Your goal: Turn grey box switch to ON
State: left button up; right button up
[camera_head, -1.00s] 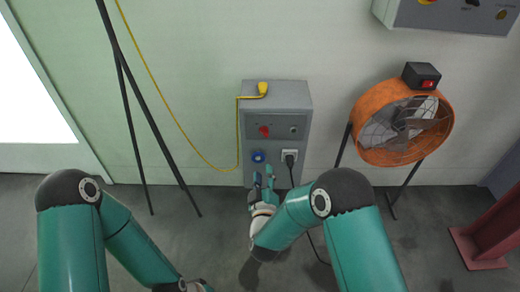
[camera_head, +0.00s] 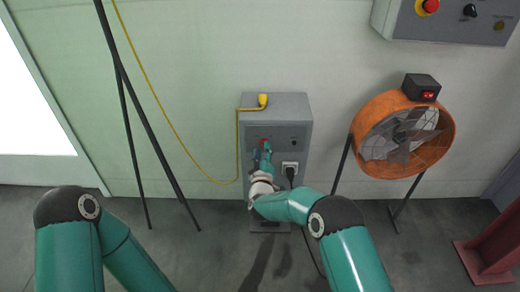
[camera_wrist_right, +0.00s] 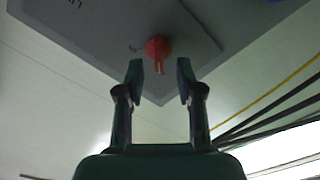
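The grey box (camera_head: 276,105) stands on the floor against the wall. Its red switch (camera_head: 263,141) is on the upper front, partly hidden by my gripper. In the right wrist view the red switch (camera_wrist_right: 158,50) is a knob with a narrow handle, just beyond the fingertips and about midway between them. My right gripper (camera_head: 262,152) is in front of the box; in the wrist view its fingers (camera_wrist_right: 160,80) are open and empty, with a gap to the knob. Only my left arm's links show at the lower left; the left gripper is out of view.
A yellow cable runs to a yellow plug (camera_head: 263,99) on the box's top. A black plug (camera_head: 290,171) sits in the box's socket. An orange fan (camera_head: 402,135) stands at right, and a control panel (camera_head: 450,20) hangs above it.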

jog(key=shift+w, duration=1.05)
grip_shut()
jog(key=shift+s+a, duration=0.1)
jog(key=shift+a, duration=0.2)
jog(key=shift+d, duration=0.15)
